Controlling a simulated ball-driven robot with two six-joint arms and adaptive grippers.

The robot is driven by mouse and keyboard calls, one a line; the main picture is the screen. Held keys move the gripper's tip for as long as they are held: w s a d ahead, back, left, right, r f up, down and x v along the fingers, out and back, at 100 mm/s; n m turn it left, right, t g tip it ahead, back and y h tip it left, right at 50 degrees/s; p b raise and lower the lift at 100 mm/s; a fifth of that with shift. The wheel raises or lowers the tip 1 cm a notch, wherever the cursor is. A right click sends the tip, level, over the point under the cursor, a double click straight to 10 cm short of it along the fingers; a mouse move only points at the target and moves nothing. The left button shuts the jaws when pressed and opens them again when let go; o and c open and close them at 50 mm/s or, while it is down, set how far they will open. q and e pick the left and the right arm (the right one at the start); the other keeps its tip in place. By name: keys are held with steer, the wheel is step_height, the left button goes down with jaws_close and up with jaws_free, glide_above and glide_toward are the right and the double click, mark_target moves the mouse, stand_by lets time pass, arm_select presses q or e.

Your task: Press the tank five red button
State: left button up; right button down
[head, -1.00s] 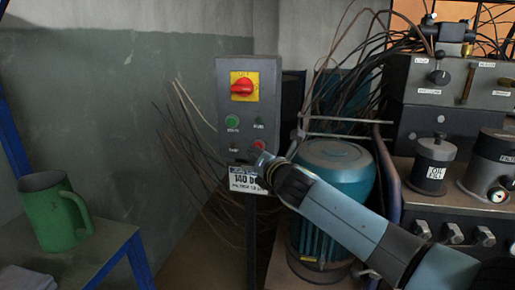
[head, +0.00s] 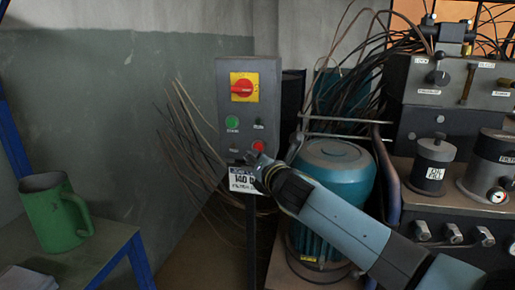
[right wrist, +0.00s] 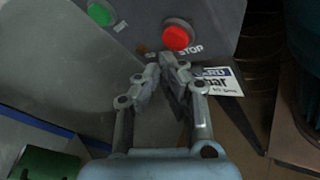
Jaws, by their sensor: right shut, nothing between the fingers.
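A grey control box (head: 243,105) carries a red button (head: 258,146) at its lower right, a green button (head: 232,123) and a large red rotary switch on a yellow plate (head: 243,88). My right gripper (head: 252,158) is shut and empty just below the red button. In the right wrist view, the red button (right wrist: 177,37) has a STOP label beside it. The closed fingertips (right wrist: 165,62) are just below the button in that picture, and whether they touch the box is unclear. My left gripper is not in view.
A white printed sign (head: 243,182) hangs under the box, partly behind the gripper. A blue motor (head: 333,165) and loose cables stand to the right. A green mug (head: 52,213) sits on a table at the left.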

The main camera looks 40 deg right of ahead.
steer(key=s+a, duration=0.3)
steer(key=a, duration=0.1)
steer(key=shift+s+p, duration=0.15)
steer(key=shift+p, duration=0.25)
steer(key=shift+d, duration=0.1)
stand_by(0.7)
steer(key=s+f+m+g+y, duration=0.1)
steer(key=s+f+m+g, duration=0.15)
steer(key=s+f, duration=0.7)
steer(key=s+f+m+g, duration=0.25)
steer(key=s+f, duration=0.35)
steer(key=f, duration=0.7)
steer(key=s+f+m+g+y, duration=0.15)
steer(key=s+f+g, duration=0.25)
steer(key=s+f, duration=0.5)
steer(key=s+a+f+m+g, duration=0.1)
steer(key=s+f+m, duration=0.4)
steer(key=s, duration=0.5)
steer(key=s+a+f+m+g, duration=0.1)
steer(key=s+f+m+g, duration=0.2)
steer(key=s+f+m, duration=0.3)
steer(key=s+a+f+m+g, duration=0.1)
steer(key=s+f+m, duration=0.4)
steer(key=s, duration=1)
steer(key=m+g, duration=0.1)
steer(key=m, duration=0.2)
steer(key=shift+a+f+g, duration=0.25)
steer(key=shift+f+g, duration=0.1)
steer(key=shift+g, duration=0.05)
